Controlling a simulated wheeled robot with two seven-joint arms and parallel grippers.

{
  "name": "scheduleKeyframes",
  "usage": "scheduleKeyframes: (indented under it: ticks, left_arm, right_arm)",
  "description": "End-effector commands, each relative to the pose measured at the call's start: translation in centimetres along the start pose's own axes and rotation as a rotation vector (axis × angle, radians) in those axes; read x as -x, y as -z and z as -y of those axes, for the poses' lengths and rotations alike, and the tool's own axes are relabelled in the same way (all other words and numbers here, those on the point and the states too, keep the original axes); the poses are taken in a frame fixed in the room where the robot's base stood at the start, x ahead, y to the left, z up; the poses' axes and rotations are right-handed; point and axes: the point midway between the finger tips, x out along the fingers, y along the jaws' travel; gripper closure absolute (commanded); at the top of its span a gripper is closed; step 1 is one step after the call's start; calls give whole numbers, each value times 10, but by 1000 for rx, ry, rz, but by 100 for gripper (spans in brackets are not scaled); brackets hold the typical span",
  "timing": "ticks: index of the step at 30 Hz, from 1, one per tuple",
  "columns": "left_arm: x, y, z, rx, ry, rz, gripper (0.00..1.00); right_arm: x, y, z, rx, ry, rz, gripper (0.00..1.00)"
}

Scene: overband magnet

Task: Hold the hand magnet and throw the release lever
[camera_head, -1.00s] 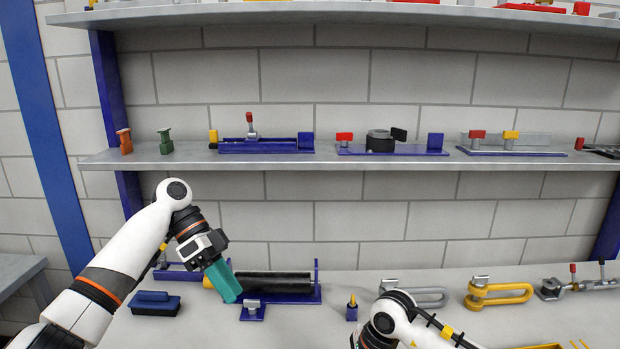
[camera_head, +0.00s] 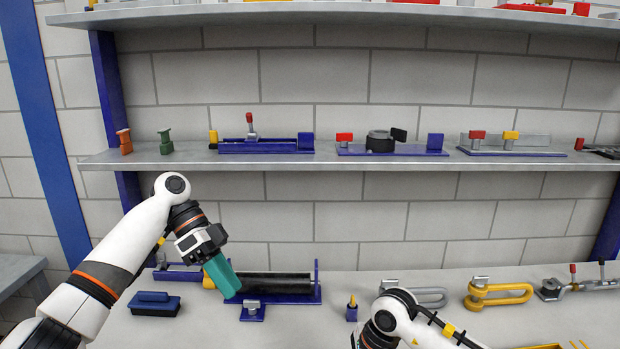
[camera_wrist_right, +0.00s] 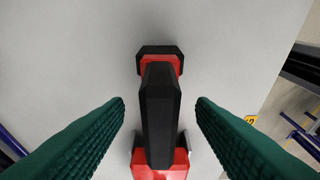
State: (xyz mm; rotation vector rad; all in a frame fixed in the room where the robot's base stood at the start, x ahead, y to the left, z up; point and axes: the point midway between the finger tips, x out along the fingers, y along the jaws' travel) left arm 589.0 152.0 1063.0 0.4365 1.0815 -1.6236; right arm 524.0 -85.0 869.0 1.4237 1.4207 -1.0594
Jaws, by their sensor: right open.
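In the head view, my left gripper (camera_head: 228,283) points down, its teal fingers at the left end of a blue-framed unit with a dark roller (camera_head: 278,281). From this side I cannot tell whether its fingers are apart or what they touch. A yellow part (camera_head: 208,282) shows just left of them; I cannot tell if it is the release lever. In the right wrist view, my right gripper (camera_wrist_right: 160,104) is open, its green fingers on either side of a black bar-like grip on a red body (camera_wrist_right: 160,115), perhaps the hand magnet. Gaps show on both sides.
A blue block with a handle (camera_head: 155,303) lies left of the unit. A small blue piece with a yellow top (camera_head: 352,308), a grey shackle (camera_head: 420,296) and a yellow shackle (camera_head: 497,292) are to the right. A shelf (camera_head: 350,160) with devices is above.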

Motion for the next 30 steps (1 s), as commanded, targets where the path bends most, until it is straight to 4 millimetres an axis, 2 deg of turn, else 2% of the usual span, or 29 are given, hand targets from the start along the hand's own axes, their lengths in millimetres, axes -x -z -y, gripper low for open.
scheduleKeyframes:
  ticks: [12,15,30]
  left_arm:
    - [0,0,0,0,0,0,63]
    - [0,0,0,0,0,0,63]
    - [9,-6,5,0,0,0,63]
  right_arm:
    - [82,0,-1,1,-6,1,49]
    - [98,0,-1,1,-4,0,49]
    - [136,6,0,1,-1,0,49]
